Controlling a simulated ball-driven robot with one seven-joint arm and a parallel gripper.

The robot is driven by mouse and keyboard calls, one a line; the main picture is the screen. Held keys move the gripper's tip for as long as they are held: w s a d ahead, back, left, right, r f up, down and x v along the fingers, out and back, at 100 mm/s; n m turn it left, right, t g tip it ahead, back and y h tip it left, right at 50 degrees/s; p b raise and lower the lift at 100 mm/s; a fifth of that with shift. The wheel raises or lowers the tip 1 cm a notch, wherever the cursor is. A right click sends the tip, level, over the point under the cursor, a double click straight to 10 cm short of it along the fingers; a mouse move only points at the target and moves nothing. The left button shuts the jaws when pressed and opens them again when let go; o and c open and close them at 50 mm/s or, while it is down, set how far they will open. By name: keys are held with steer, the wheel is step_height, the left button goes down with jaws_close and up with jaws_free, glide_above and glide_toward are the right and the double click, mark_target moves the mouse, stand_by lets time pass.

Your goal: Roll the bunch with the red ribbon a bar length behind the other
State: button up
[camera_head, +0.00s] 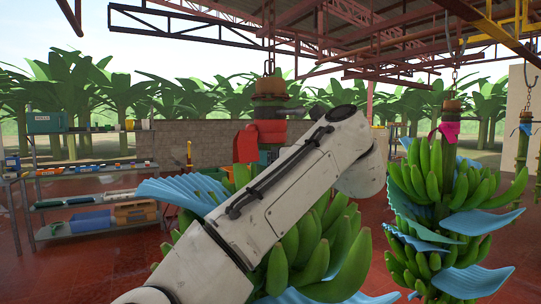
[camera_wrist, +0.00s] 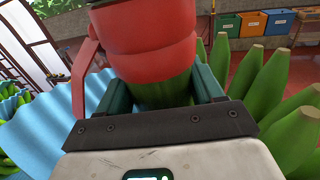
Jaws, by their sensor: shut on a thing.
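The bunch with the red ribbon (camera_head: 335,245) hangs in the middle of the head view, partly hidden behind my arm. Its wide red ribbon (camera_head: 246,142) wraps the stem near the top; the ribbon also fills the upper middle of the wrist view (camera_wrist: 145,45). My gripper (camera_wrist: 163,92) is shut on the green stem just below the ribbon, one dark green finger on each side. The other bunch (camera_head: 440,185) hangs to the right, with a pink ribbon (camera_head: 449,129) on its stem. A clear gap shows between the two at stem height.
A bare stem with a blue ribbon (camera_head: 525,129) hangs at the far right. Red overhead rails and a yellow beam (camera_head: 490,28) run above. Metal shelves (camera_head: 90,205) stand at the left. Blue sheets (camera_head: 180,194) stick out from the bunches. Colored bins (camera_wrist: 268,22) stand behind.

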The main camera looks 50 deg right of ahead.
steer(key=c, duration=0.6)
glide_above(202, 192)
stand_by(0.3)
steer(key=shift+d, duration=0.2)
steer(key=o, duration=1.4)
steer(key=shift+a, duration=0.2)
steer(key=s, duration=0.3)
steer(key=s+b, duration=0.1)
steer(key=s, duration=0.3)
steer(key=s+b, duration=0.1)
steer(key=s, duration=0.2)
steer(key=shift+s+a, duration=0.35)
steer(key=shift+a, duration=0.05)
